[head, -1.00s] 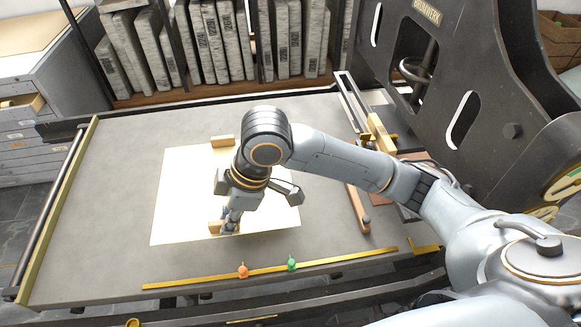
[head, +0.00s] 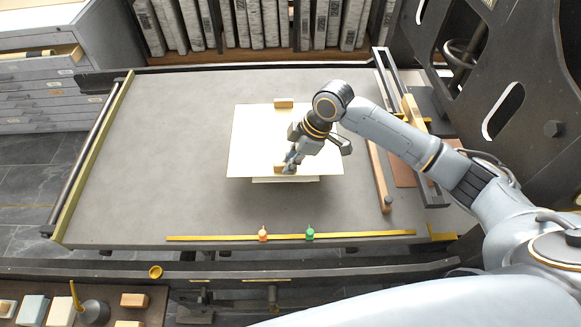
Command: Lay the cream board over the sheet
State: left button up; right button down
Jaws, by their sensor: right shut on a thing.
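The cream board (head: 262,142) is a flat pale panel over the grey press bed (head: 170,150). It has a wooden block on its far edge (head: 284,103) and another on its near edge (head: 279,168). My right gripper (head: 288,167) is shut on the near block, and its wrist hides part of the board's right side. A pale strip, apparently the sheet (head: 285,180), shows just below the board's near edge; the rest is hidden under the board. I cannot tell whether the board touches it. My left gripper is out of view.
A brass bar (head: 200,238) with an orange pin (head: 263,234) and a green pin (head: 310,233) runs along the bed's near side. A wooden bar (head: 379,178) and the dark press frame (head: 530,90) stand at right. The bed's left half is clear.

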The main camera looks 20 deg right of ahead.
jog(key=shift+f+p, duration=0.3)
jog(key=shift+f, duration=1.25)
jog(key=c, duration=1.3)
grip_release()
jog(key=shift+c, duration=0.2)
jog(key=shift+r, duration=0.1)
jog(key=p+v, duration=0.6)
jog(key=shift+r+p, duration=0.15)
jog(key=shift+p, duration=0.15)
jog(key=shift+s+d+r+p, duration=0.1)
jog(key=shift+d+r+p, duration=0.25)
jog(key=shift+r+p, duration=0.2)
jog(key=shift+f, duration=0.1)
